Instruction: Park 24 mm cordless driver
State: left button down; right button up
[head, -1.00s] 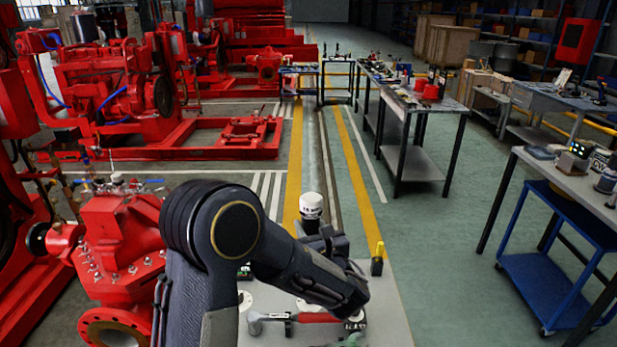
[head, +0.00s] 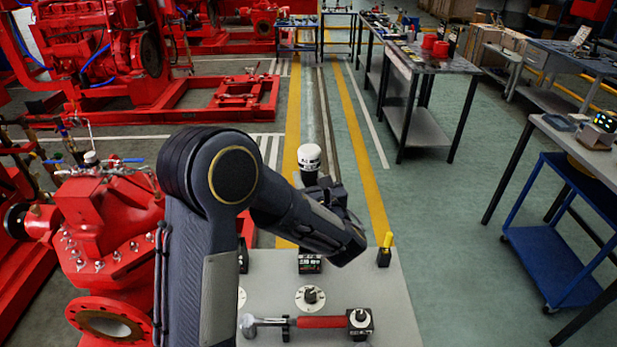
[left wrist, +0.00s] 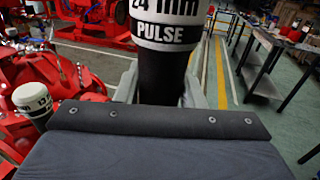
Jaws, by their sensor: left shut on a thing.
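The cordless driver (head: 310,157) is upright, with a white-and-black banded top, above the far side of the near table in the head view. In the left wrist view the driver (left wrist: 165,45) fills the top middle, and its label reads "24 mm" and "PULSE". My left gripper (head: 325,195) is shut on the dark body of the driver; my own arm hides part of the jaws in the head view. The jaws show as grey fingers on both sides of the driver in the left wrist view. My right gripper is not in view.
The near grey table (head: 375,295) holds a red-handled tool (head: 320,322), a white disc with a black knob (head: 310,298), a black box with small lights (head: 310,262) and a yellow-topped item (head: 385,250). A red pump (head: 100,225) stands close on the left.

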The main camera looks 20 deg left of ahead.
pick_arm(q)
jog(key=shift+d+f+b, duration=0.1)
jog(key=shift+f+b, duration=0.35)
jog(key=shift+b, duration=0.25)
notch_tip(320, 180, down, 12)
jog(key=b, duration=1.1)
jog(key=shift+b, duration=0.35)
jog(key=shift+f+b, duration=0.95)
jog(key=shift+f, duration=0.05)
dwell(0.6)
jog(key=c, duration=1.1)
grip_release()
jog(key=shift+s, duration=0.1)
jog(key=shift+o, duration=1.2)
